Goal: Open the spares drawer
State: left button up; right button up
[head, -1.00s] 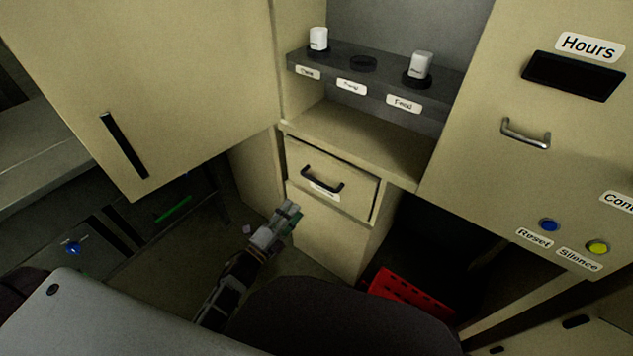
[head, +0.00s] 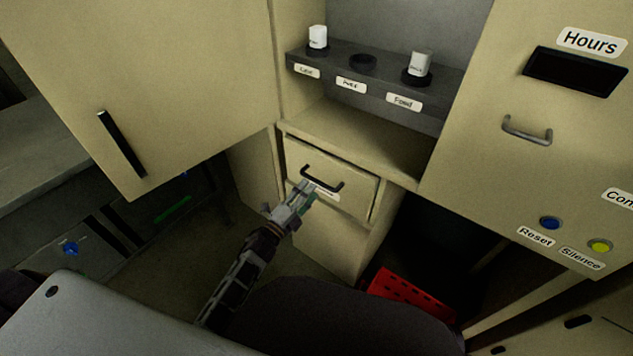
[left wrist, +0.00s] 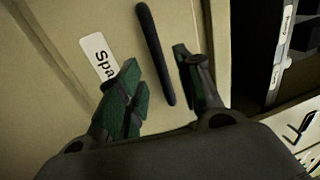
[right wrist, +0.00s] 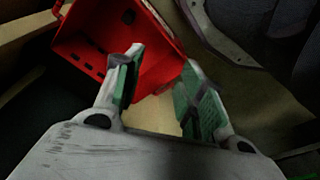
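The spares drawer (head: 350,188) is a cream drawer under the counter, with a black bar handle (head: 322,182) and a white label partly hidden by my gripper. It looks shut or nearly so. My left gripper (head: 308,190) is just in front of the handle in the head view. In the left wrist view the label reads "Spa" (left wrist: 99,57), and the dark handle (left wrist: 155,52) reaches down between the two parted green-padded fingertips (left wrist: 158,72). I cannot tell whether they touch it. My right gripper (right wrist: 160,75) is open and empty; it is not clear in the head view.
A red crate (head: 408,295) stands low to the right of the drawer; it also fills the upper left of the right wrist view (right wrist: 85,45). A cabinet door with a black handle (head: 123,143) hangs at left. A panel with a metal handle (head: 526,131) is at right.

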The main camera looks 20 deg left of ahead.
aim_at(317, 181)
pick_arm(q)
jog(key=shift+x, duration=2.7)
jog(key=shift+f, duration=0.1)
grip_shut()
